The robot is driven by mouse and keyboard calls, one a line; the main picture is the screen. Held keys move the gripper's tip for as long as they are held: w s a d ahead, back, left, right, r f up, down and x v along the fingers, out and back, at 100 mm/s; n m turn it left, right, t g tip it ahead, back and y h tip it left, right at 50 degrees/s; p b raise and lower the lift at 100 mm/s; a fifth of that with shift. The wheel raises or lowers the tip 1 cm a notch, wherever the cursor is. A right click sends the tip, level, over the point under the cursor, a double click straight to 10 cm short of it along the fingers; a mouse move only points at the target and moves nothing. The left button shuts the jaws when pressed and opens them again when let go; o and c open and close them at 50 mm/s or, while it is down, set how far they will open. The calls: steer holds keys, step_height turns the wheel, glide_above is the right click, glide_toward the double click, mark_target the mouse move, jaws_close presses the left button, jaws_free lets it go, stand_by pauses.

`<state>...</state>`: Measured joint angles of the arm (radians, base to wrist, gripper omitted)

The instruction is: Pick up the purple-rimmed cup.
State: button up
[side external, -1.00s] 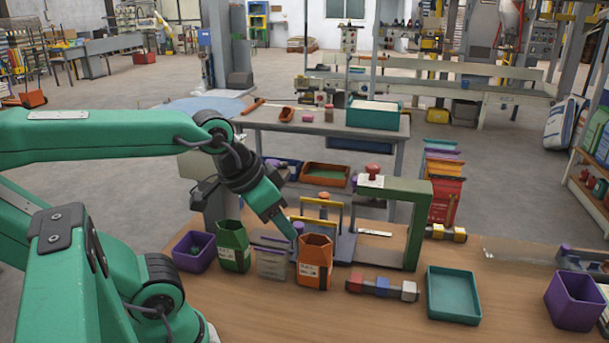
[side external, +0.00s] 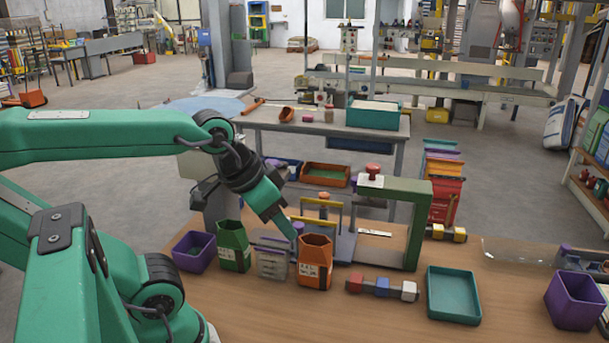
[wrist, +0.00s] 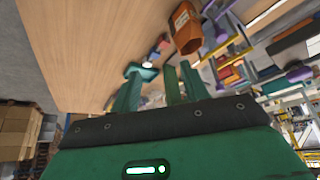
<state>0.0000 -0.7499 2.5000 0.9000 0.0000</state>
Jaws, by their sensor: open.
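A pale see-through container (side external: 272,262) stands on the wooden table between a green pouch-like holder (side external: 233,246) and an orange holder (side external: 314,264). A small purple piece (side external: 298,228) shows behind the orange holder, mostly hidden. My gripper (side external: 291,233) points down above the pale container, close to the orange holder's left rim. In the wrist view my gripper (wrist: 156,76) has its fingers apart with nothing held between them. The orange holder (wrist: 187,28) is upper right there.
A purple bin (side external: 195,252) stands at left and another purple bin (side external: 574,302) at far right. A teal tray (side external: 453,295) and a row of small coloured blocks (side external: 382,288) lie at right. A green frame (side external: 415,232) stands behind.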

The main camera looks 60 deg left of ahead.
stand_by(0.3)
steer(key=o, duration=0.8)
steer(key=shift+c, duration=0.2)
steer(key=shift+r, duration=0.15)
step_height(320, 180, up, 5)
steer(key=n+g, duration=0.6)
steer(key=n, duration=0.3)
glide_above(273, 260)
steer(key=w+a, duration=0.1)
steer(key=a, duration=0.1)
step_height(273, 260, down, 18)
steer(key=shift+w+a+f, duration=0.1)
steer(key=shift+a+f, duration=0.05)
steer(key=shift+f, duration=1.05)
